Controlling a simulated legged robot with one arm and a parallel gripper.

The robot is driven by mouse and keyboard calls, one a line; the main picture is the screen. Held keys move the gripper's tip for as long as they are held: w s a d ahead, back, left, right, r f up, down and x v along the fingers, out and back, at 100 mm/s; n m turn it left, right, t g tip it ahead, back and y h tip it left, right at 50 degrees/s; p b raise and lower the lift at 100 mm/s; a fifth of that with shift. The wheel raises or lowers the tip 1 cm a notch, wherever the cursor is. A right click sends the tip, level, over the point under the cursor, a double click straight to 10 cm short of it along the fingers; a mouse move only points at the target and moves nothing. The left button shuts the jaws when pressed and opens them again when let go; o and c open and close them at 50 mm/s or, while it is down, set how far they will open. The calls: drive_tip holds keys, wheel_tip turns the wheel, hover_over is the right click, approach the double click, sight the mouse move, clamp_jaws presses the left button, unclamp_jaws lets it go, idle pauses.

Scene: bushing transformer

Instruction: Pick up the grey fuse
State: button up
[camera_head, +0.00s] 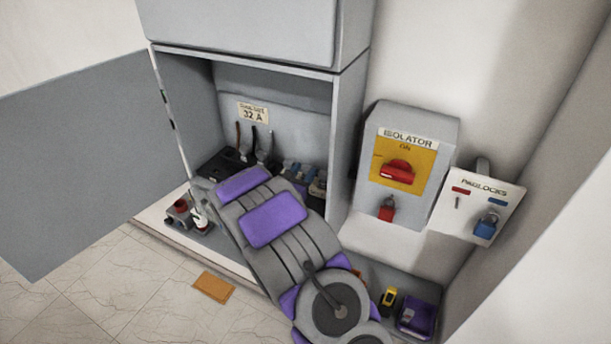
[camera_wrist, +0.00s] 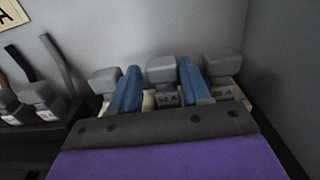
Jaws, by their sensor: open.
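In the wrist view, a row of grey block-shaped fuses stands against the cabinet's back wall: a left one (camera_wrist: 104,80), a middle one (camera_wrist: 161,70) and a right one (camera_wrist: 222,66). Pale labels show below them; the middle one seems to read 32 A. My gripper (camera_wrist: 159,66) is open, with one blue finger on each side of the middle grey fuse. I cannot tell whether the fingers touch it. In the head view my arm reaches into the open grey cabinet (camera_head: 347,150) and hides part of the fuse row.
Grey blocks with dark cables (camera_wrist: 45,97) stand left of the row. The cabinet's side wall (camera_wrist: 285,80) is close on the right. The cabinet door (camera_head: 80,165) is swung open left. An isolator box (camera_head: 408,160) and a padlock board (camera_head: 480,205) are outside, right.

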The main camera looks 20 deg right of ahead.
sight(304, 173)
drive_tip(key=shift+w+d, duration=0.55)
drive_tip(key=shift+w, duration=0.2)
drive_tip(key=shift+w+d+f, duration=0.1)
drive_tip(key=shift+w+d, duration=0.05)
drive_tip(key=shift+d, duration=0.9)
drive_tip(key=shift+c, duration=1.6)
drive_tip(key=shift+a, duration=0.4)
drive_tip(key=c, duration=0.4)
